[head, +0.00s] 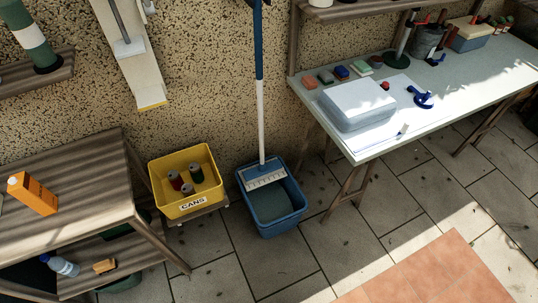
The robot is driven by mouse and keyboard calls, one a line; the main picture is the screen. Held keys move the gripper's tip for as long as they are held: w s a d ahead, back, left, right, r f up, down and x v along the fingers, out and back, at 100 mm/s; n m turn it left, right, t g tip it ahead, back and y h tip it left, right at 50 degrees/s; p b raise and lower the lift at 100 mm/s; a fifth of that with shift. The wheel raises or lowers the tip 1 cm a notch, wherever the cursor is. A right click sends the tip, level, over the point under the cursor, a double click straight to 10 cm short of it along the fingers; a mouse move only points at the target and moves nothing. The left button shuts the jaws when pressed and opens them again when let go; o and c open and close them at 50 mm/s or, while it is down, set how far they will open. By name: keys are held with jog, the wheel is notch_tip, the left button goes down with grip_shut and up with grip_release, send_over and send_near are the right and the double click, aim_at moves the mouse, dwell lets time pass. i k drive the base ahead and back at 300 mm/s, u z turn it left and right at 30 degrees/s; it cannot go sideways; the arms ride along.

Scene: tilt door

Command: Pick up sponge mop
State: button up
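The mop (260,110) stands nearly upright against the speckled wall, left of the white table. Its upper shaft is blue and its lower shaft white. Its pale, flat head (265,176) rests at the top of a blue bucket (284,222) on the tiled floor. The top of the shaft runs out of the picture. Whether a sponge sits under the head cannot be seen. My gripper is not in this view.
A yellow bin (187,207) labelled "CANS" stands left of the bucket. A wooden shelf (88,178) is at left, and a white trestle table (450,105) at right. The tiled floor (290,270) in front of the bucket is clear.

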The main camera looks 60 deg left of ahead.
aim_at(265, 170)
jog(key=z, duration=0.05)
jog(key=i, duration=0.95)
jog(key=u, duration=4.45)
jog(key=i, duration=0.1)
jog(key=z, duration=2.65)
jog(key=k, duration=0.3)
jog(key=u, duration=2.55)
